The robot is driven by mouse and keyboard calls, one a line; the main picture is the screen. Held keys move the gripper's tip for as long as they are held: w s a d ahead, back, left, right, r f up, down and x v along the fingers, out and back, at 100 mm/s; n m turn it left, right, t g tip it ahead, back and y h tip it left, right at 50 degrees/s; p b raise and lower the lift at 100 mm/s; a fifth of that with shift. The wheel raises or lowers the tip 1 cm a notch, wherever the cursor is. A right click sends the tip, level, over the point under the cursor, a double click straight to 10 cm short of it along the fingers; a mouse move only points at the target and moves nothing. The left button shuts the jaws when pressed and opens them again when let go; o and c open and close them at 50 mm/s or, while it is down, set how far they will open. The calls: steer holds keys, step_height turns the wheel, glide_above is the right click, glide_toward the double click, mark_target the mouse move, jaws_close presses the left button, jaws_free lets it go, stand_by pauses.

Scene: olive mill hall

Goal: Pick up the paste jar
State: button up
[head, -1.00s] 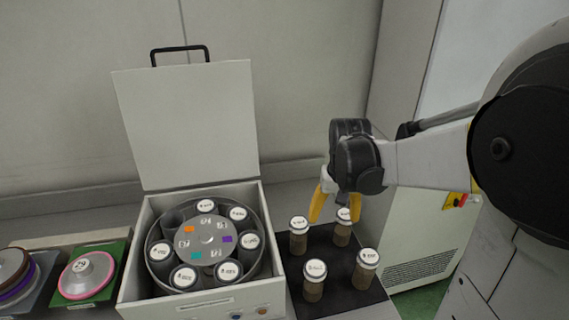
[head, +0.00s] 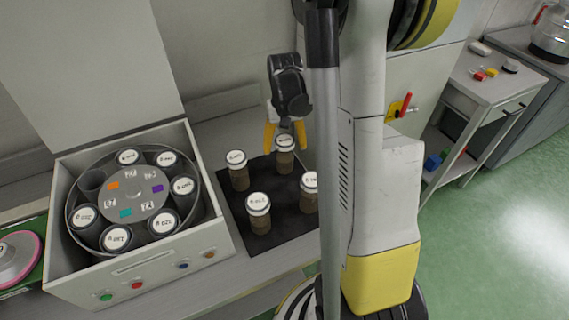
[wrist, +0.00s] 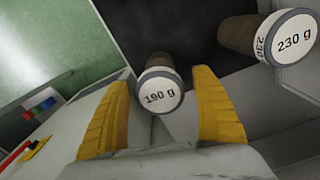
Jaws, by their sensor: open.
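Several brown paste jars with white lids stand upright on a black mat (head: 284,222): one at back left (head: 238,172), one at front left (head: 259,215), one at right (head: 308,192) partly hidden by my arm, and one at back right (head: 285,156). My gripper (head: 285,136) is open, its yellow fingers either side of the back-right jar's top. In the wrist view, a jar labelled 190 g (wrist: 159,90) sits between the fingertips (wrist: 165,100), with no clear contact. A jar labelled 230 g (wrist: 288,38) stands to its right there. Labels are unreadable in the head view.
A white box (head: 150,262) with its lid (head: 85,70) raised stands left of the mat. Its round rotor (head: 133,195) holds several white-capped jars, with one empty slot at left. A wall is behind.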

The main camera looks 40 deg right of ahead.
step_height(320, 180, down, 3)
steer(key=shift+w+d+r+b, duration=0.1)
steer(key=shift+r+b, duration=0.05)
steer(key=shift+b, duration=0.2)
steer(key=shift+r, duration=0.1)
steer(key=c, duration=1.4)
